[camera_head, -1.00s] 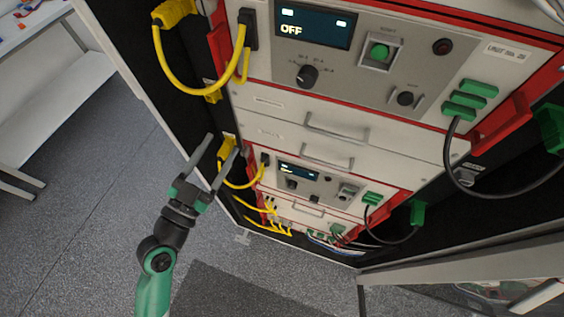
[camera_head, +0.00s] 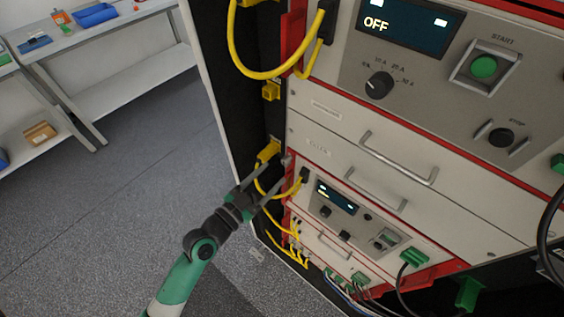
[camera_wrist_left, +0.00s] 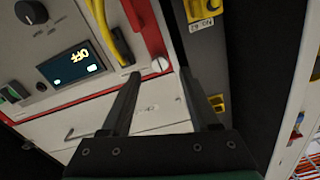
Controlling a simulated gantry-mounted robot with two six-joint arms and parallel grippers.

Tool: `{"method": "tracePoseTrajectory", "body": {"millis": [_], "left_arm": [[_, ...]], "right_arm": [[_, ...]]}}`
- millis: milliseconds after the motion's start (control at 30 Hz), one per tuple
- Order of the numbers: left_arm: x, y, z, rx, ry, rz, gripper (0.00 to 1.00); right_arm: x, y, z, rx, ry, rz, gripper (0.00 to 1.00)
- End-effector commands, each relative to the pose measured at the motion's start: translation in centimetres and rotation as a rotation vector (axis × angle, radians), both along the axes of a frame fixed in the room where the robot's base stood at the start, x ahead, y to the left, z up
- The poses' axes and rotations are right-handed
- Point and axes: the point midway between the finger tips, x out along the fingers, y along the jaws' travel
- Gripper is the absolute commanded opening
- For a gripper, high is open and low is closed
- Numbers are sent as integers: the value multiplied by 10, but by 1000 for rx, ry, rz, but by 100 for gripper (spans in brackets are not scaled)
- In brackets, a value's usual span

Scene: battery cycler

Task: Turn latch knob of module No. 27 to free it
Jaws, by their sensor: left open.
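My left gripper (camera_head: 280,168) is open and empty, at the upper left corner of the lower module (camera_head: 372,215) in the head view. A small round grey latch knob (camera_head: 286,160) shows near its fingertips. In the left wrist view the same module appears upside down, with a lit OFF display (camera_wrist_left: 72,66). There the slotted pale knob (camera_wrist_left: 160,64) lies between and just beyond the two finger ends, with no contact visible. I cannot read a module number, so I cannot confirm which is No. 27. My right gripper is not in view.
Yellow cables (camera_head: 258,180) loop close to the fingers, and a yellow connector (camera_head: 268,151) sits on the dark rack post. Drawer fronts with handles (camera_head: 376,188) are above the module. A larger module with an OFF display (camera_head: 410,25) is higher. Floor left of the rack is clear.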

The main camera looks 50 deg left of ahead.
Motion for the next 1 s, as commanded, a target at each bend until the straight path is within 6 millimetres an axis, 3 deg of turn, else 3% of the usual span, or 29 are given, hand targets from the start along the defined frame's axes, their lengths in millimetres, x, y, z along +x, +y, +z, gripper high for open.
{"method": "tracePoseTrajectory", "body": {"millis": [100,233,600,933,1000], "left_arm": [[26,2,2,0,-2,-1,62],[45,5,0,-1,-1,0,62],[53,5,0,-1,0,0,60],[53,5,0,-1,0,0,0],[53,5,0,-1,0,0,0]], "right_arm": [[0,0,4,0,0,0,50],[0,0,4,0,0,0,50],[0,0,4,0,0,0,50],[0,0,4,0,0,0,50],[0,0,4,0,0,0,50]]}}
